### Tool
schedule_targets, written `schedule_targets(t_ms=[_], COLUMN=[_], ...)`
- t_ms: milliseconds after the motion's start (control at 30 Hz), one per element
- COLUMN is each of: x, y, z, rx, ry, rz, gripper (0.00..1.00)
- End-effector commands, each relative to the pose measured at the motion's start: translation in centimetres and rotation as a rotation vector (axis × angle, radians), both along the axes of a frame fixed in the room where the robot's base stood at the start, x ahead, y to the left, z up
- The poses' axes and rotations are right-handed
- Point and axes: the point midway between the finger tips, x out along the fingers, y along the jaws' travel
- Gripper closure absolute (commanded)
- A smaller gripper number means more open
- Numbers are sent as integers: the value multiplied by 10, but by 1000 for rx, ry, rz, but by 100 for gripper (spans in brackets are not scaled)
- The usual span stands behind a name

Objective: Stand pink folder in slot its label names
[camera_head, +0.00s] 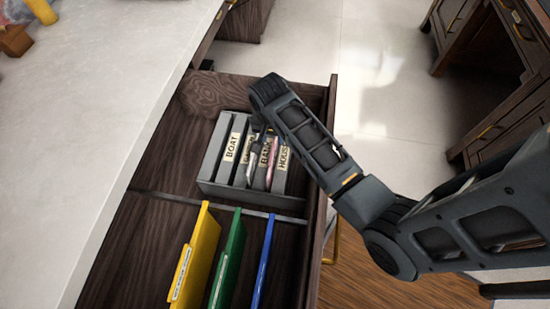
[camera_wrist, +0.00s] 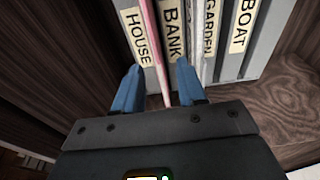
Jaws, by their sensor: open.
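The pink folder (camera_wrist: 154,48) stands upright in the grey slotted rack (camera_head: 212,150) in the open drawer. Its edge shows between the HOUSE label (camera_wrist: 138,36) and the BANK label (camera_wrist: 172,30). In the head view a bit of the pink folder (camera_head: 272,158) shows there too. I cannot read any label on the folder itself. My gripper (camera_wrist: 158,88) is open, with blue fingertips on either side of the folder's edge and apart from it.
The rack also has GARDEN (camera_wrist: 209,30) and BOAT (camera_head: 231,147) labels. A yellow folder (camera_head: 198,255), a green folder (camera_head: 229,260) and a blue folder (camera_head: 263,262) stand in the drawer's front compartment. The pale desktop (camera_head: 90,100) lies left of the drawer (camera_head: 150,215).

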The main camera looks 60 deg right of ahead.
Motion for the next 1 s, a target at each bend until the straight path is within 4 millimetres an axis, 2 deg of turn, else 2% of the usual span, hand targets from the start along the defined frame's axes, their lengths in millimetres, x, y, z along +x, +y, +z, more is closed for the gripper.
schedule_targets(t_ms=[500, 800, 1000], x=[-1, 0, -1], y=[-13, -13, -13], z=[-60, -64, -64], rx=[2, 0, 0], ry=[1, -1, -1], rz=[-1, 0, 0], gripper=[60, 60, 79])
